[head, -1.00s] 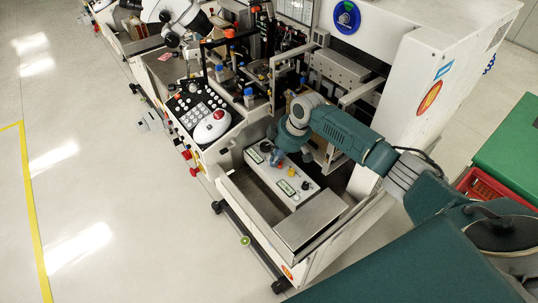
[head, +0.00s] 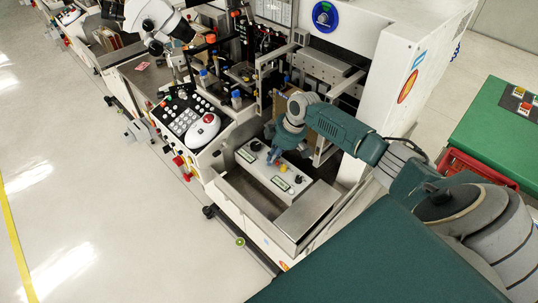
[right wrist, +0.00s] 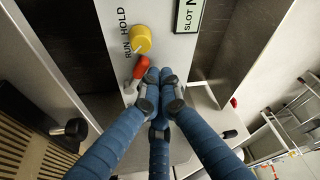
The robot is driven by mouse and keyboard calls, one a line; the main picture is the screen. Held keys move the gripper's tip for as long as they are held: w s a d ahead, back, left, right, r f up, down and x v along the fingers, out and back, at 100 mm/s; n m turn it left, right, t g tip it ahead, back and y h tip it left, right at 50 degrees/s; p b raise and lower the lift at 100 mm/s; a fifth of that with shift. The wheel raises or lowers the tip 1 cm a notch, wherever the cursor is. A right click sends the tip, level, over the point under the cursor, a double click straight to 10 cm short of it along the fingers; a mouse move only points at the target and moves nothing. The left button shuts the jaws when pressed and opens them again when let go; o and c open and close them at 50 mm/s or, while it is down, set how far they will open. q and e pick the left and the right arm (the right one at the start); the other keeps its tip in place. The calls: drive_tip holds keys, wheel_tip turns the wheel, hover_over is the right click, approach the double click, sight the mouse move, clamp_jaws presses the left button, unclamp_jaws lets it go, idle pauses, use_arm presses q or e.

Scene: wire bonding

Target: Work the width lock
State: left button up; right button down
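A white control panel (head: 302,190) sits in the machine's front recess. In the right wrist view its face (right wrist: 110,15) carries a yellow knob (right wrist: 140,38) marked RUN and HOLD, and a red lever (right wrist: 140,68) beside it. I see no label naming the width lock, so I cannot tell whether the red lever is it. My right gripper (right wrist: 158,82) has its blue fingers drawn together at the tips, just right of the red lever. Whether they touch it is unclear. In the head view my right gripper (head: 273,158) is over the panel. My left gripper is not in view.
A keypad console (head: 178,118) with a red button (head: 208,118) stands left of the panel. A metal box top (head: 308,208) lies in front on the right. A cardboard-coloured part (head: 290,100) is behind the gripper. Open floor (head: 90,200) is at the left.

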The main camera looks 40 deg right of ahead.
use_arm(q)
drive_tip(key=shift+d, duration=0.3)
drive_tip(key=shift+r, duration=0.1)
use_arm(e)
drive_tip(key=shift+s+a+p, duration=0.15)
drive_tip(key=shift+s+p, duration=0.6)
drive_tip(key=shift+p, duration=0.25)
drive_tip(key=shift+s, duration=0.1)
drive_tip(key=v, duration=0.7)
drive_tip(key=shift+r, duration=0.2)
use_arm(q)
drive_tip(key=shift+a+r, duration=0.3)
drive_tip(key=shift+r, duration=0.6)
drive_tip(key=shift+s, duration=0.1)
use_arm(e)
drive_tip(key=shift+f, duration=0.1)
